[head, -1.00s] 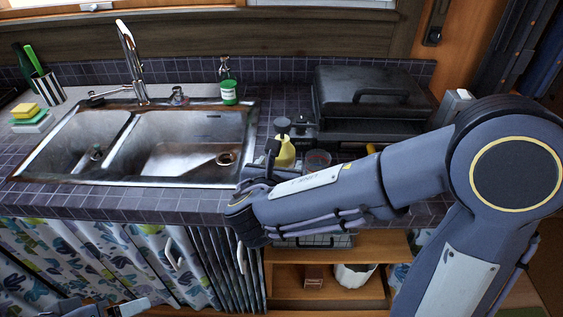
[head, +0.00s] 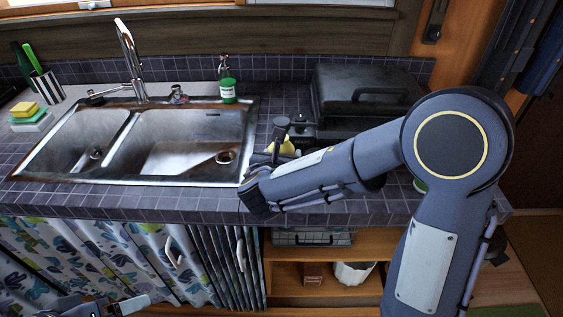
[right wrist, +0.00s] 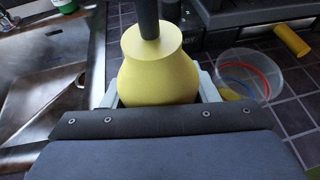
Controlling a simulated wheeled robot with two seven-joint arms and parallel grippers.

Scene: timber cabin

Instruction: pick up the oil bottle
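The oil bottle looks to be the yellow bottle (head: 286,147) with a dark top, upright on the counter right of the sink. My right arm partly covers it in the head view. In the right wrist view the yellow bottle (right wrist: 158,75) stands between the two pale fingers of my right gripper (right wrist: 158,92). The fingers flank its body closely; their tips and any contact are hidden behind the bottle. My left gripper (head: 132,304) shows only in part at the bottom left of the head view, away from the bottle.
A clear round container (right wrist: 248,75) and a yellow cylinder (right wrist: 291,40) are right of the bottle. A black grill-like box (head: 368,95) stands behind. The double sink (head: 187,145) is to the left, with a green soap bottle (head: 228,88) at its back corner.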

